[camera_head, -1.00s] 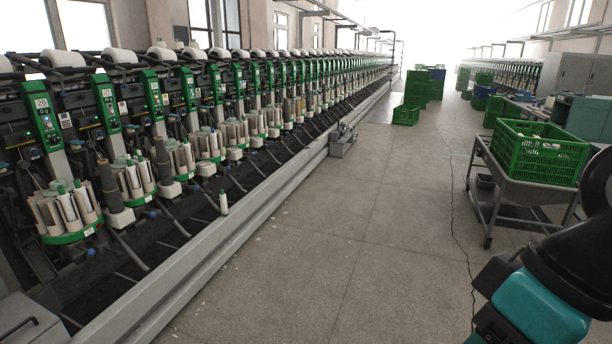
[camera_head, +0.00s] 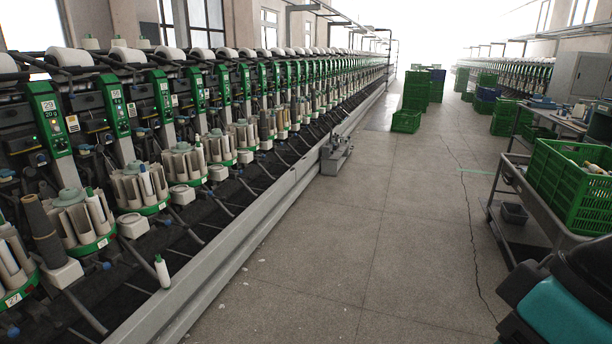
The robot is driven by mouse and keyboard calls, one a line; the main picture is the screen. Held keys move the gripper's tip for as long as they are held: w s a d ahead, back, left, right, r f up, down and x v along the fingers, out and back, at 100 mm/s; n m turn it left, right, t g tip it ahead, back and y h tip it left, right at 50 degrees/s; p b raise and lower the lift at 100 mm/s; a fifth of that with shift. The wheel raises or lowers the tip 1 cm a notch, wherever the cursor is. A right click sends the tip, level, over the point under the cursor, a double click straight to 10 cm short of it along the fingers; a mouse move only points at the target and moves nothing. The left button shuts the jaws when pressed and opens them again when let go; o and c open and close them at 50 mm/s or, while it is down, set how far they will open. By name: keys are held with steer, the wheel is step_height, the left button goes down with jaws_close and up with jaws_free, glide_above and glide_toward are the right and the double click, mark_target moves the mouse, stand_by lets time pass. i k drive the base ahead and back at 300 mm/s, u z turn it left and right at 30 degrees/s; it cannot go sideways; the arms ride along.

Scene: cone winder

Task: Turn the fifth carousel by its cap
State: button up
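A row of round carousels holding pale tubes runs along the winding machine on the left. The nearest carousel (camera_head: 12,265) is cut by the left edge. Another carousel (camera_head: 78,222) has a grey-green cap (camera_head: 70,196) on top and a green base ring. Farther carousels (camera_head: 140,187) and (camera_head: 184,163) follow up the row, with smaller ones beyond. I cannot tell which is the fifth. My gripper is not in view; only a teal and black part of my arm shows at the lower right.
A white green-tipped bobbin (camera_head: 162,272) stands near the machine's grey front rail (camera_head: 215,258). A cart (camera_head: 528,205) with a green crate (camera_head: 570,190) stands at the right. Green crates (camera_head: 406,121) are stacked farther along. The grey aisle floor (camera_head: 370,240) between is clear.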

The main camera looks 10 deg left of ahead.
mark_target(181, 162)
steer(key=u, duration=0.2)
steer(key=i, duration=2.2)
steer(key=u, duration=1)
steer(key=i, duration=2.3)
steer(key=u, duration=0.6)
